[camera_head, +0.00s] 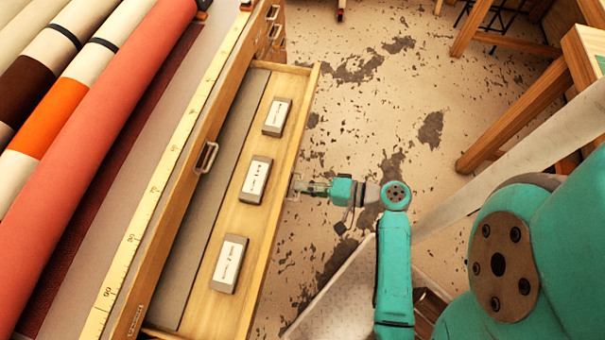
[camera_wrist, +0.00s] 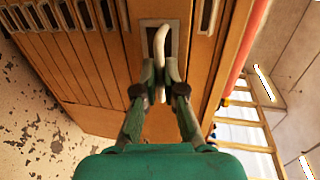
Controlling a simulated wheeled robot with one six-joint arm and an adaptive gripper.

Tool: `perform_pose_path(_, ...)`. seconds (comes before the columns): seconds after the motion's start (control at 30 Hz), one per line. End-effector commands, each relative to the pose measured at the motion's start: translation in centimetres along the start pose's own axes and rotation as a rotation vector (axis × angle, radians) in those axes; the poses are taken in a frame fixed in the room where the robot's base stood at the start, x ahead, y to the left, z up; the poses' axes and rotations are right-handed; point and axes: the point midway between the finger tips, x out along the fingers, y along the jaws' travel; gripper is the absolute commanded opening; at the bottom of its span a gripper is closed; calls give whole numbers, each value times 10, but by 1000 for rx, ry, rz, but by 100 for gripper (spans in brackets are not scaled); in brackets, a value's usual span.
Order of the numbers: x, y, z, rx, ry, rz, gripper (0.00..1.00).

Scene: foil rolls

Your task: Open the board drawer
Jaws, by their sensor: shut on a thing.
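The board drawer (camera_head: 308,95) stands pulled out from the wooden cabinet in the head view. Three grey blocks with white labels lie inside it: one at the far end (camera_head: 277,117), one in the middle (camera_head: 256,180) and one at the near end (camera_head: 229,264). My gripper (camera_head: 299,187) is at the outside of the drawer front, near its middle. In the wrist view my gripper (camera_wrist: 163,76) is shut on the pale curved drawer handle (camera_wrist: 162,43). The fingers and handle are small in the head view.
Several fabric rolls (camera_head: 110,110) and a yellow measuring strip (camera_head: 165,170) lie on the cabinet top. Another handle (camera_head: 206,157) is on the cabinet face. A pale ribbed tray (camera_head: 345,305) is below my arm. Wooden table legs (camera_head: 515,115) stand at the right.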

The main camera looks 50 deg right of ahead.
Motion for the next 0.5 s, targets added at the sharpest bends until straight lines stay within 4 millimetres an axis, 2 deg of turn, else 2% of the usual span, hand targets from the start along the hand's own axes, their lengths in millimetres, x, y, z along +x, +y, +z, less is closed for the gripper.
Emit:
perform_pose_path(0.1, 0, 1, 0, 1, 0, 2, 0)
perform_pose_path(0.2, 0, 1, 0, 1, 0, 2, 28)
perform_pose_path(0.23, 0, 1, 0, 1, 0, 1, 34)
perform_pose_path(0.5, 0, 0, 0, 0, 0, 1, 34)
